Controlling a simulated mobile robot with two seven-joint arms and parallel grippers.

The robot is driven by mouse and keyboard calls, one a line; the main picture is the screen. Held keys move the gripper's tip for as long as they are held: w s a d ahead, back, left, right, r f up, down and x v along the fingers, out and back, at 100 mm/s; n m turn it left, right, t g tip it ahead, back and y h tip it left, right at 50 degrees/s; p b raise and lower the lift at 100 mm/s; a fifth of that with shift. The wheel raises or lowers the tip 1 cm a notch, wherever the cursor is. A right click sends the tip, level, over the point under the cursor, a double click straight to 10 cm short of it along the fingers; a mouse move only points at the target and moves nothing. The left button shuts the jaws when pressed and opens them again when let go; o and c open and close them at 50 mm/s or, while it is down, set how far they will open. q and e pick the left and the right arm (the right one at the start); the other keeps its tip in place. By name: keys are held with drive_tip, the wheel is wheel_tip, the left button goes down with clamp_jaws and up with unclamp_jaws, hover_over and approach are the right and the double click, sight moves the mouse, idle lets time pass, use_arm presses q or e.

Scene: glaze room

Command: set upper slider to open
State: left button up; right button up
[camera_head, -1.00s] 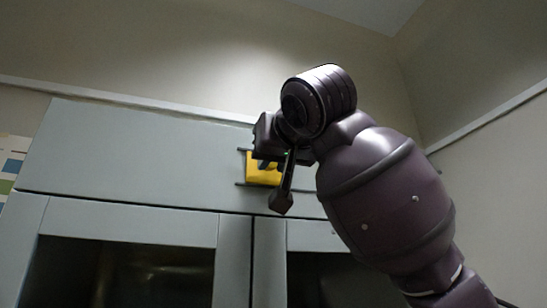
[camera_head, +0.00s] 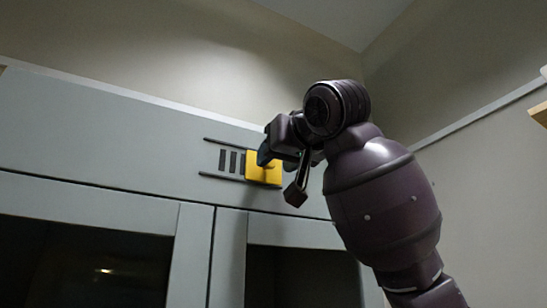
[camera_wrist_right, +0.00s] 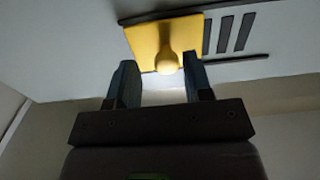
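The upper slider (camera_head: 262,168) is a yellow square plate with a rounded knob, set between two dark rails on the grey panel above the cabinet doors. In the head view, several dark bars show between the rails to its left. The slider also shows in the wrist view (camera_wrist_right: 146,39), with the bars on its right there. My right gripper (camera_head: 279,173) is at the slider, partly covering its right side. In the wrist view its fingers (camera_wrist_right: 160,76) are apart, with the knob at the gap between their tips; I cannot tell whether they touch it. My left gripper is out of view.
The grey cabinet (camera_head: 110,206) has framed doors with dark panes below the slider panel. A wall stands close on the right, with a wooden shelf edge (camera_head: 540,112) at the far right. The space between arm and right wall looks clear.

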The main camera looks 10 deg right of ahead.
drive_tip(key=shift+s+a, duration=0.1)
drive_tip(key=shift+a, duration=0.05)
drive_tip(key=b+v, duration=0.2)
drive_tip(key=v, duration=0.8)
drive_tip(key=shift+s+b, duration=0.3)
drive_tip(key=shift+b, duration=0.1)
idle(0.4)
